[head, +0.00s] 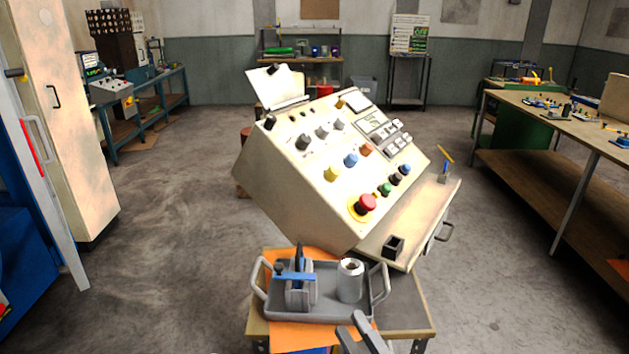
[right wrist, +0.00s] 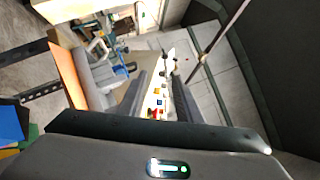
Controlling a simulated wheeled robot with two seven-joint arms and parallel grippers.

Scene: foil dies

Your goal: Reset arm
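My right gripper (head: 356,328) comes in at the bottom edge of the head view, in front of the grey tray (head: 330,309). Its two fingers stand apart with nothing between them. In the right wrist view the gripper (right wrist: 160,85) also shows a gap between its fingers, with the control panel seen beyond. The beige control console (head: 290,185) with knobs and a red mushroom button (head: 366,203) stands behind the tray, apart from the gripper. My left gripper is in neither view.
The tray holds a blue-handled grey tool (head: 299,287) and a metal cylinder (head: 350,281), on a small table (head: 405,318) with an orange mat. A workbench (head: 540,108) stands at right and a beige cabinet (head: 65,120) at left. Floor is open on both sides.

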